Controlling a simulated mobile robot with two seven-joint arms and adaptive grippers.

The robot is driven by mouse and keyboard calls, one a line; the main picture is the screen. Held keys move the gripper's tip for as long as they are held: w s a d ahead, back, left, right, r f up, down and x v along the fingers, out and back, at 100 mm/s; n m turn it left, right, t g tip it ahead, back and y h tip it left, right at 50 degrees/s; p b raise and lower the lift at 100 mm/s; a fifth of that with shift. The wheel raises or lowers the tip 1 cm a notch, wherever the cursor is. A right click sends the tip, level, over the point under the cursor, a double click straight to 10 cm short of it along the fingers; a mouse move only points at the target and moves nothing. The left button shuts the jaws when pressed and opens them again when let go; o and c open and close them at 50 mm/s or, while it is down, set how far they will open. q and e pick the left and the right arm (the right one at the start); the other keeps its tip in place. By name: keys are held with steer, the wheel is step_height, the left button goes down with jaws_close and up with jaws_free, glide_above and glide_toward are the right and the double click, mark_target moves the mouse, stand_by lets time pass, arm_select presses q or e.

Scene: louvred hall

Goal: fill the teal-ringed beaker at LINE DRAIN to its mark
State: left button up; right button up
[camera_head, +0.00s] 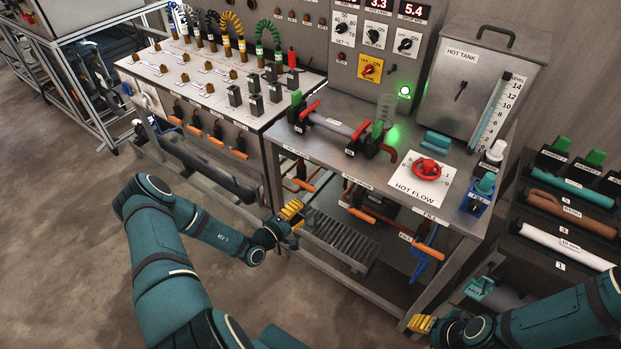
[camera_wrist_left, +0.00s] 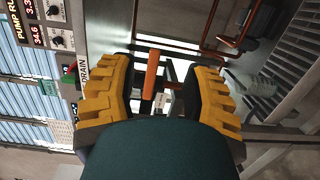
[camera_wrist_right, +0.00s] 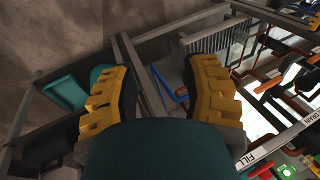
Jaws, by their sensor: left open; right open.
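The LINE DRAIN label (camera_head: 296,152) is on the bench's front edge, with an orange handle (camera_head: 302,183) below it. My left gripper (camera_head: 291,212) is open and empty, low in front of the bench. In the left wrist view an orange handle (camera_wrist_left: 151,74) shows beyond and between its fingers, apart from them. A pale teal see-through thing (camera_wrist_left: 260,86) is at the grate there; I cannot tell whether it is the teal-ringed beaker. A clear beaker (camera_head: 386,107) stands at the bench's back; no ring is discernible. My right gripper (camera_head: 420,324) is open and empty at lower right.
The steel bench (camera_head: 345,170) carries a red wheel (camera_head: 428,169) on the HOT FLOW plate. More orange handles hang below the PUMP DRAIN and FILL labels. A rack of coloured rolls (camera_head: 570,208) stands right. Floor at left is open.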

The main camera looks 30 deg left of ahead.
mark_target(307, 188)
arm_select(q)
steer(key=w+a+y+b, duration=0.1)
steer(key=w, duration=0.1)
steer(key=w+a+b, duration=0.1)
steer(key=w+b, duration=0.1)
steer(key=w, duration=0.1)
steer(key=w+n+y+b, duration=0.1)
steer(key=w+b, duration=0.1)
steer(key=w, duration=0.1)
steer(key=shift+a+f+t+y, duration=0.1)
steer(key=shift+a+t+y, duration=0.2)
steer(key=shift+a, duration=0.1)
steer(key=shift+w+r, duration=0.15)
steer(key=shift+r, duration=0.05)
arm_select(e)
steer(key=f, duration=0.4)
steer(key=shift+s+f, duration=0.15)
steer(key=shift+s, duration=0.15)
arm_select(q)
steer(key=shift+w, duration=0.8)
jaws_close()
